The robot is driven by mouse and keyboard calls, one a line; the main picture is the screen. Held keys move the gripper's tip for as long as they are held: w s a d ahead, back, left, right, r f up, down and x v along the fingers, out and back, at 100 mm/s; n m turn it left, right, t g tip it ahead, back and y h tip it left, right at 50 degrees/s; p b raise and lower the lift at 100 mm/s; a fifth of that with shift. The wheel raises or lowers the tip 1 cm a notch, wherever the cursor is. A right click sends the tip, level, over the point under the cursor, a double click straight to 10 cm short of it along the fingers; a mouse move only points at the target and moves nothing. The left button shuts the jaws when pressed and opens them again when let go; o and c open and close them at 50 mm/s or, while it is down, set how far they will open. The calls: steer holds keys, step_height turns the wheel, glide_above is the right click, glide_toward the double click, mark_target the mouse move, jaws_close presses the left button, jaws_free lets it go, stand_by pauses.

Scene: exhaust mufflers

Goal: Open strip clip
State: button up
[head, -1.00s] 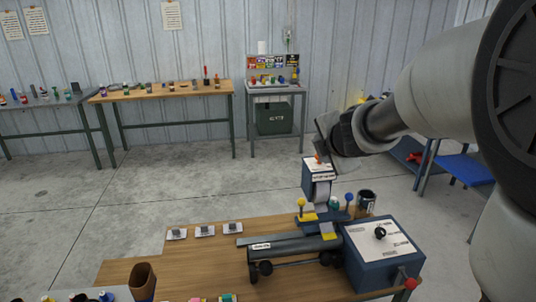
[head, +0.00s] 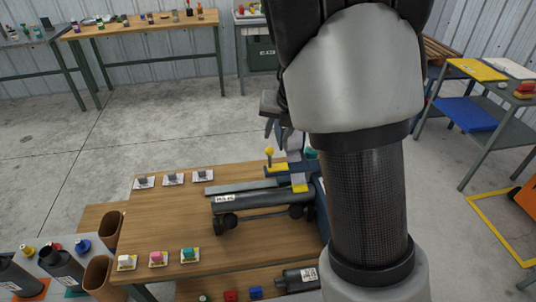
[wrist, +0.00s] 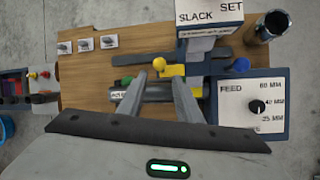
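A yellow ball-topped lever (head: 269,152) stands on a dark blue bracket (head: 285,170) at the back of the bench fixture; its yellow knob (wrist: 162,68) also shows in the wrist view. A light strip (head: 296,172) comes down beside it, with a yellow piece (head: 300,188) at its lower end. I cannot tell for sure which part is the strip clip. A dark muffler cylinder (head: 260,201) lies in front. My gripper (head: 272,130) is open and empty above the fixture. In the wrist view its two fingers (wrist: 160,82) point toward the yellow knob, with a gap between them.
A "SLACK SET" box (wrist: 208,20) and a dark cup (wrist: 266,22) stand at the back. A "FEED" dial box (wrist: 240,110) is at the right. Small grey parts (head: 172,178) sit back left on the wooden bench (head: 165,215). My arm hides the bench's right side.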

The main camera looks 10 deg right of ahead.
mark_target(268, 155)
steer(key=b+x, duration=0.4)
steer(key=x, duration=1.2)
jaws_close()
